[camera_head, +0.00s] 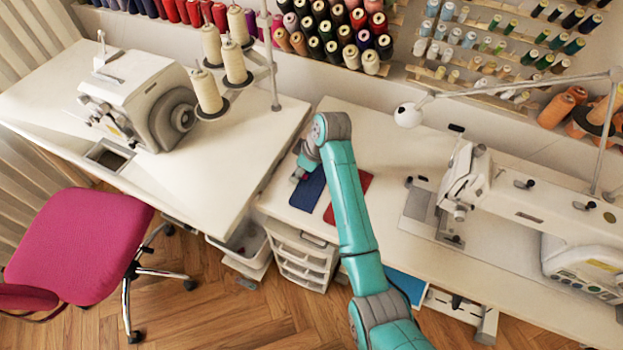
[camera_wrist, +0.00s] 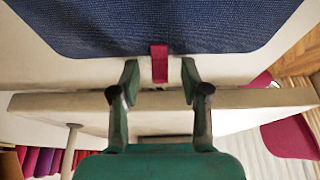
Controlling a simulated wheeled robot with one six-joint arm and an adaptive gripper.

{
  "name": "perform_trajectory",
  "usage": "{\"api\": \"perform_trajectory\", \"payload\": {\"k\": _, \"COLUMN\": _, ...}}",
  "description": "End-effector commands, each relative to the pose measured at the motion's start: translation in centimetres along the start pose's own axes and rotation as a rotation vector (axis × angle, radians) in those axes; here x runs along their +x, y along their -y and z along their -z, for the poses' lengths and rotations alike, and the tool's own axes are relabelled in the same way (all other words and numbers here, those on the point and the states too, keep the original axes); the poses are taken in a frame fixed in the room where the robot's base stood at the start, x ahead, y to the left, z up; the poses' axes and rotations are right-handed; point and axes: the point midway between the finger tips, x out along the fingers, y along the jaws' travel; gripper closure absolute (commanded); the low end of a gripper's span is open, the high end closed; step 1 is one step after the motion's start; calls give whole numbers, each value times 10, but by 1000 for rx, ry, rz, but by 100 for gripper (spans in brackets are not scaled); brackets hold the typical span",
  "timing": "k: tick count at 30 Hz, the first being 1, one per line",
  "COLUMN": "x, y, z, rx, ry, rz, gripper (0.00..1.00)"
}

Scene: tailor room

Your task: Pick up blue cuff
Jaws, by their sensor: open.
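The blue cuff (camera_head: 309,189) lies flat on the white table between the two sewing machines, near its left end. In the wrist view the blue cuff (camera_wrist: 150,28) fills the top, with a small dark-red tab (camera_wrist: 159,63) at its edge. Whether the fingers touch the table cannot be told.
A red cloth piece (camera_head: 366,182) lies right of the blue cuff, partly behind my arm. A sewing machine (camera_head: 465,185) stands farther right, another (camera_head: 140,95) on the left table. White drawers (camera_head: 303,262) stand below; a pink chair (camera_head: 80,240) is at left.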

Motion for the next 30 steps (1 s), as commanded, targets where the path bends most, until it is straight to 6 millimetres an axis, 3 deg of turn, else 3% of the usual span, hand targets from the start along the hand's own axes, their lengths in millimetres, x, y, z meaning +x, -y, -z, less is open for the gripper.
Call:
{"api": "perform_trajectory", "payload": {"k": 2, "x": 0, "y": 0, "z": 0, "rx": 0, "ry": 0, "rz": 0, "gripper": 59}}
{"api": "perform_trajectory", "payload": {"k": 7, "x": 0, "y": 0, "z": 0, "rx": 0, "ry": 0, "rz": 0, "gripper": 100}}
{"api": "perform_trajectory", "payload": {"k": 20, "x": -6, "y": 0, "z": 2, "rx": 0, "ry": -1, "rz": -1, "gripper": 100}}
{"api": "perform_trajectory", "payload": {"k": 30, "x": -60, "y": -1, "z": 25, "rx": -1, "ry": -3, "rz": -2, "gripper": 100}}
